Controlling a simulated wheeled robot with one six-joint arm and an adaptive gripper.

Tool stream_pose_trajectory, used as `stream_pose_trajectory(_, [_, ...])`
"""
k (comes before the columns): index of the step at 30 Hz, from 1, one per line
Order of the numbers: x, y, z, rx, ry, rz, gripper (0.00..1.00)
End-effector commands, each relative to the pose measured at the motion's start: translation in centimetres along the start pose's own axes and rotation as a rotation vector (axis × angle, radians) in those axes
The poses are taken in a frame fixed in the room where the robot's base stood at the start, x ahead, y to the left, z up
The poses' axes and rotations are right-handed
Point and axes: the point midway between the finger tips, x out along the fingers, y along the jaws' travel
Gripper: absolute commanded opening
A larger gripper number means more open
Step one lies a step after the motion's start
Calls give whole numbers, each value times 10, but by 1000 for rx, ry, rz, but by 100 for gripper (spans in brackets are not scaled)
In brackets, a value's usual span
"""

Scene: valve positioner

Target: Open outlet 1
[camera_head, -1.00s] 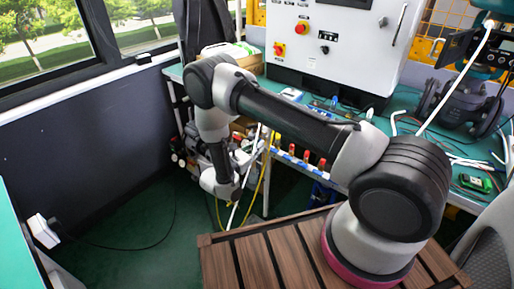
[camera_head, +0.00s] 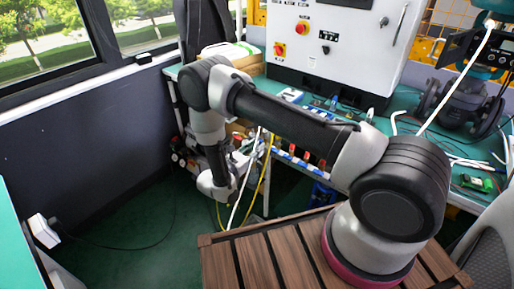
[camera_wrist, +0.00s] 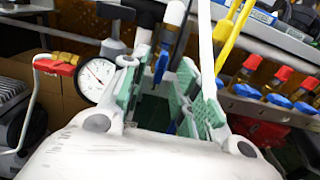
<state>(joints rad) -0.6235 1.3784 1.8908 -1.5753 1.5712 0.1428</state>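In the wrist view my gripper (camera_wrist: 158,82) has its green-padded fingers apart, with a dark gap between them. A slim blue part (camera_wrist: 161,64), perhaps a valve handle, shows between or just beyond the fingertips; I cannot tell whether they touch it. A row of brass valves with red caps (camera_wrist: 283,73) and blue handles (camera_wrist: 278,100) lies to the right of my gripper. No outlet number is readable.
A pressure gauge (camera_wrist: 95,79) and a red-handled valve (camera_wrist: 54,67) stand close left of my gripper. A yellow hose (camera_wrist: 233,30) and a white hose (camera_wrist: 206,45) run close beyond it. In the head view a white control box (camera_head: 335,45) stands on the green bench (camera_head: 408,101).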

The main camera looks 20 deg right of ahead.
Motion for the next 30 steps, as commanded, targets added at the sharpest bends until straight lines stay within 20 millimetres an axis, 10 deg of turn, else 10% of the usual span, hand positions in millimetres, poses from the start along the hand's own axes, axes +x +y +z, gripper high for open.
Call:
stream_pose_trajectory(15, [-100, 1, 0, 1, 0, 3, 30])
stream_pose_trajectory(30, [-106, 0, 0, 0, 0, 1, 30])
